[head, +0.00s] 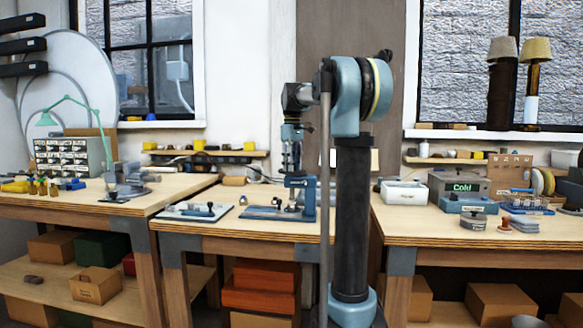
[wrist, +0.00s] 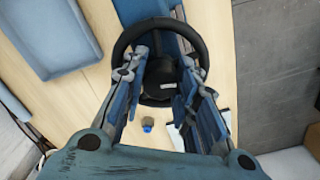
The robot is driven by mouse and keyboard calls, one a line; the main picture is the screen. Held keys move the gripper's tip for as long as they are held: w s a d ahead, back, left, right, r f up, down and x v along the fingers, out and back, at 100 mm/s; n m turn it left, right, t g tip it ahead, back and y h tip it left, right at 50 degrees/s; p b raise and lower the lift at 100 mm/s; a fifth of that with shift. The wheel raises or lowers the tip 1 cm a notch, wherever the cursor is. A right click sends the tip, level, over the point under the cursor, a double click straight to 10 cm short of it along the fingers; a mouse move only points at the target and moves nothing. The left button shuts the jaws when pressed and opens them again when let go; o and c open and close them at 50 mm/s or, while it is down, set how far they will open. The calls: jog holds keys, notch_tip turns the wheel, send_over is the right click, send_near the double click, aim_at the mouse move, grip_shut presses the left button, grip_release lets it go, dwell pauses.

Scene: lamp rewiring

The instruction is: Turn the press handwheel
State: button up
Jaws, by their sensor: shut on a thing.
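The press (head: 309,200) is a blue frame on the middle bench in the head view. Its handwheel is a black ring with a dark hub, seen from above in the wrist view (wrist: 122,45). My gripper (wrist: 162,82) reaches down over the wheel, one finger on each side of the hub, and is shut on the handwheel. The near part of the rim is hidden behind the fingers. In the head view my gripper (head: 292,133) is small and points down above the press; the wheel is hard to make out there.
A pale tray (head: 196,211) with small parts lies left of the press. A white box (head: 404,193) and a "Cold" device (head: 460,188) stand on the right bench.

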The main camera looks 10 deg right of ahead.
jog(key=shift+n, duration=1)
jog(key=o, duration=0.8)
jog(key=shift+w, duration=0.1)
jog(key=shift+c, duration=0.2)
notch_tip(320, 180, up, 12)
jog(key=shift+f, duration=0.1)
